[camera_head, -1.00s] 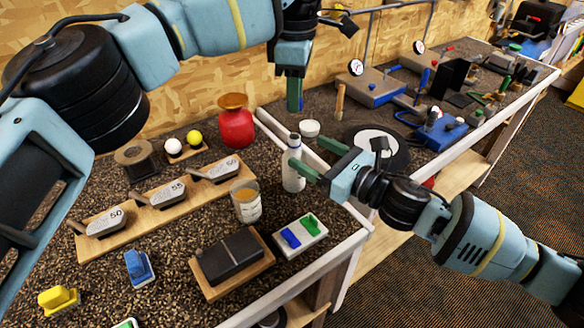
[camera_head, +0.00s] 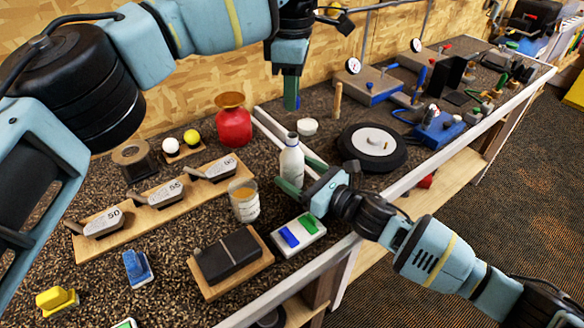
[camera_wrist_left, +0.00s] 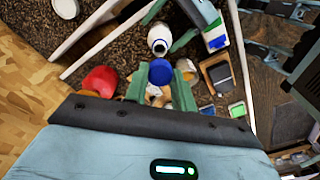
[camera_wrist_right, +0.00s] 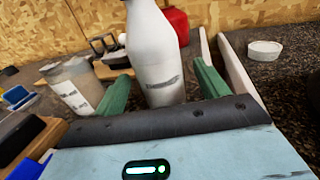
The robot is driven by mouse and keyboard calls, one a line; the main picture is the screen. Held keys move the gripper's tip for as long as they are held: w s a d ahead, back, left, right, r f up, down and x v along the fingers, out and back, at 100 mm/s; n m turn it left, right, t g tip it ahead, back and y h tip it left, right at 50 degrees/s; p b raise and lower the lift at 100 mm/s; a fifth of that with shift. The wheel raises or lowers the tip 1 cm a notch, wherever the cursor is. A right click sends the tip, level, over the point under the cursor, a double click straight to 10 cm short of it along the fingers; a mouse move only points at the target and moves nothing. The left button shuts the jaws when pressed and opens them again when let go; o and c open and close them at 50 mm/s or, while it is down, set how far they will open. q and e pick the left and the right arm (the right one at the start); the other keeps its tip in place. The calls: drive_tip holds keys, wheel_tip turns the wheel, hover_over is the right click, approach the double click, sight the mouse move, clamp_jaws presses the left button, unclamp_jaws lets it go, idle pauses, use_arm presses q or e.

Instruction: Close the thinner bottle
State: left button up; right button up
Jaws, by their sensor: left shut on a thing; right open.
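The white thinner bottle (camera_head: 292,165) stands upright near the middle of the bench. Its top (camera_wrist_left: 159,46) shows a dark opening in the left wrist view. My left gripper (camera_head: 291,100) hangs behind and above the bottle, pointing down. It is shut on a round blue cap (camera_wrist_left: 160,72), which is clear of the bottle. My right gripper (camera_head: 301,178) is low at the bottle with its green fingers spread. In the right wrist view the bottle body (camera_wrist_right: 158,75) rises between the fingers (camera_wrist_right: 160,92), with a visible gap to the right finger.
A cup (camera_head: 244,205) and a block with blue and green parts (camera_head: 299,236) stand close by. A red vase (camera_head: 235,128) is behind left; a white lid (camera_head: 308,127) and a wheel (camera_head: 372,147) are behind right. A club-head rack (camera_head: 140,212) is left.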

drive_tip(key=shift+x, duration=2)
drive_tip(key=c, duration=1.5)
use_arm(q)
hover_over(292, 135)
drive_tip(key=shift+f, duration=2.5)
drive_tip(key=shift+f, duration=0.9)
drive_tip(key=shift+f, duration=0.55)
